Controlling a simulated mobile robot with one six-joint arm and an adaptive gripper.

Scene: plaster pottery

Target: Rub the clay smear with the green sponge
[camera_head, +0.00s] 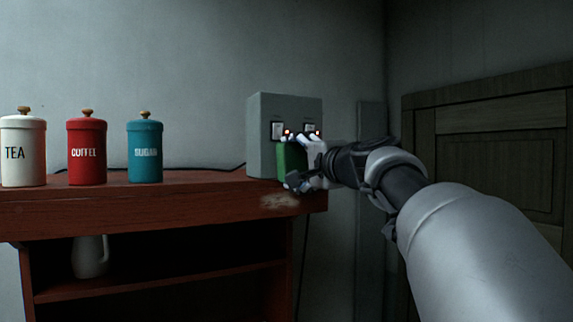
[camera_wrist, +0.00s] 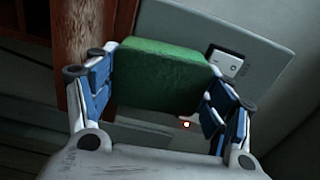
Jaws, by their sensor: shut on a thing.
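The green sponge (camera_head: 291,163) is held upright in my gripper (camera_head: 304,166) at the right end of the wooden shelf, in front of the grey box. In the wrist view the sponge (camera_wrist: 160,74) sits between the two blue-padded fingers of my gripper (camera_wrist: 158,85), which is shut on it. The clay smear (camera_head: 280,201) is a pale patch on the front edge of the shelf top, below and slightly left of the sponge. The sponge appears apart from the smear.
A grey box (camera_head: 260,135) with switches and red lights stands behind the sponge. White tea (camera_head: 23,150), red coffee (camera_head: 87,150) and teal sugar (camera_head: 145,152) canisters stand left on the wooden shelf (camera_head: 215,205). A pale jug (camera_head: 90,257) is below. A dark door (camera_head: 490,150) is right.

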